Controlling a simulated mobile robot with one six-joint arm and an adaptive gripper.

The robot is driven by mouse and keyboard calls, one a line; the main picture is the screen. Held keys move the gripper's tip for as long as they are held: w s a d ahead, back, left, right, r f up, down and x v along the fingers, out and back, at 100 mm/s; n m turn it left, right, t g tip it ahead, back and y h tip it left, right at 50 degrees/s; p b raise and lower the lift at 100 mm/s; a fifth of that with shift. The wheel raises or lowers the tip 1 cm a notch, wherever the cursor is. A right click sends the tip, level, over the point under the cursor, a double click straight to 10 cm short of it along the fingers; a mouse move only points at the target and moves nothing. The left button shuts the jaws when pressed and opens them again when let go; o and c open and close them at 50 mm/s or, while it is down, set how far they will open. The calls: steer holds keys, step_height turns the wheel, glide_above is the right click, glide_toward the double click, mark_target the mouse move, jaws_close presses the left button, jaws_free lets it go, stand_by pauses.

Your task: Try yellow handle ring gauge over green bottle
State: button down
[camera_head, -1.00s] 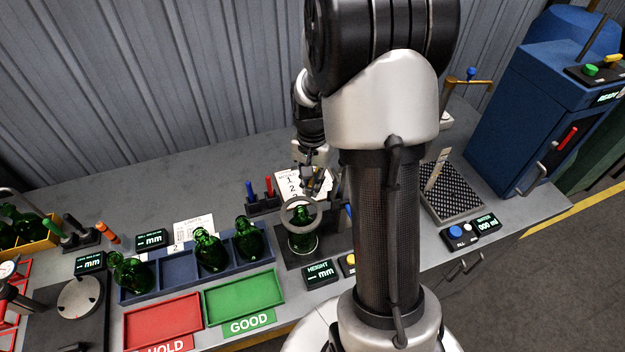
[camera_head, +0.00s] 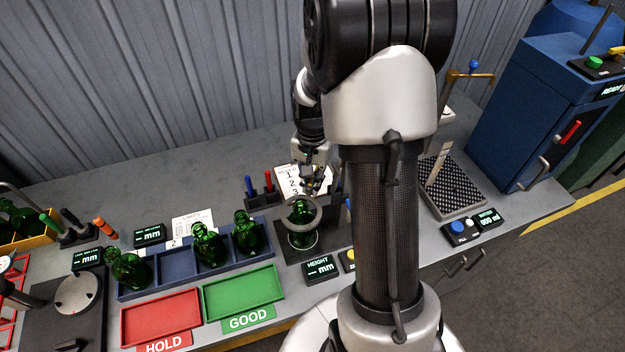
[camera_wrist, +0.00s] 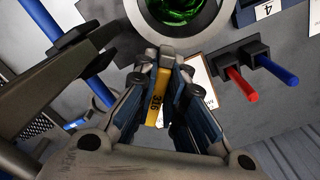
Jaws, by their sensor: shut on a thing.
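My gripper (camera_wrist: 165,65) is shut on the yellow handle (camera_wrist: 157,95) of a ring gauge, which carries dark digits. The gauge's grey ring (camera_wrist: 214,33) frames part of the green bottle (camera_wrist: 178,10) in the wrist view. In the head view my gripper (camera_head: 313,180) is behind the bottle, and the ring (camera_head: 318,222) overlaps the upper part of the green bottle (camera_head: 302,240). The bottle stands upright on the dark height station. I cannot tell for sure whether the ring is around the bottle's top or just above it.
A blue compartment tray (camera_head: 177,279) with several green bottles is to the left. The red HOLD tray (camera_head: 160,318) and green GOOD tray (camera_head: 242,292) lie in front. A rack with a blue and a red handle (camera_head: 268,184) stands close behind. The height display (camera_head: 321,268) is in front.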

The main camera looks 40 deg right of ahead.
steer(key=shift+f+b, duration=3.3)
steer(key=shift+f, duration=1.6)
stand_by(0.4)
steer(key=shift+r, duration=0.15)
stand_by(1.5)
steer(key=shift+r+p, duration=2.2)
steer(key=shift+r, duration=0.55)
